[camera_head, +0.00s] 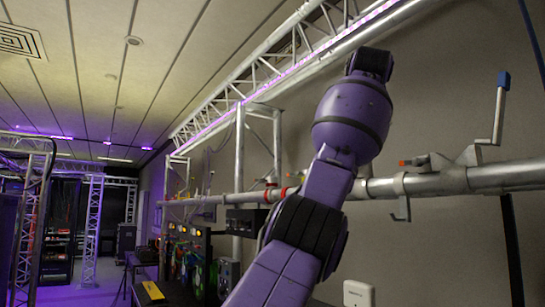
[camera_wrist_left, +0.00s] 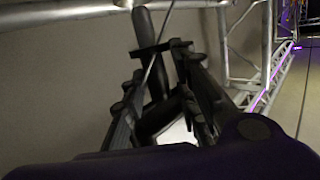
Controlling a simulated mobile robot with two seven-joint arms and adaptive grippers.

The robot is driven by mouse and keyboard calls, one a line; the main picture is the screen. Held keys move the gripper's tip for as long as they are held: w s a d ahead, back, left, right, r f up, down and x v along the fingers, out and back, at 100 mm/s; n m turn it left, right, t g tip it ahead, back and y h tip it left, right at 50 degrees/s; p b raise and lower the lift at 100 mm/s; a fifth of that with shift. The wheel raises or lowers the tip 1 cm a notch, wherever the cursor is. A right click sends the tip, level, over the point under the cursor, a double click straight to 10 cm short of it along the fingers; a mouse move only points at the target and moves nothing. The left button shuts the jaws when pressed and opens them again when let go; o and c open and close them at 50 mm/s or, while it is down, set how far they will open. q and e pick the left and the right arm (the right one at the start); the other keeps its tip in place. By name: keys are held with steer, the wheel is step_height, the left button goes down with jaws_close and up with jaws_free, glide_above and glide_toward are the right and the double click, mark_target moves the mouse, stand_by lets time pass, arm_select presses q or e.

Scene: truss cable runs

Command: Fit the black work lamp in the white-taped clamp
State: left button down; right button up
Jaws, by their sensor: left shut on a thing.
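My left arm rises through the middle of the head view, its wrist end (camera_head: 370,65) high in front of the wall and upper truss. Its fingers are hidden there. In the left wrist view, my left gripper (camera_wrist_left: 160,88) is shut on a black object, apparently the work lamp (camera_wrist_left: 143,25). The lamp's narrow end and a crosspiece stick out beyond the fingers, and its wider part sits between them. A hook-shaped metal clamp (camera_head: 402,208) hangs on the grey pipe, right of my arm. My right gripper is not in view.
The grey pipe (camera_head: 520,174) runs across the wall behind my forearm. A crank with a blue grip (camera_head: 503,82) stands above it at right. A lit truss (camera_head: 290,72) runs overhead. Equipment stands below left.

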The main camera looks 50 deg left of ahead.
arm_select(q)
steer(key=shift+f, duration=2.25)
steer(key=c, duration=1.3)
jaws_free()
steer(key=shift+f, duration=0.15)
steer(key=v, duration=1.2)
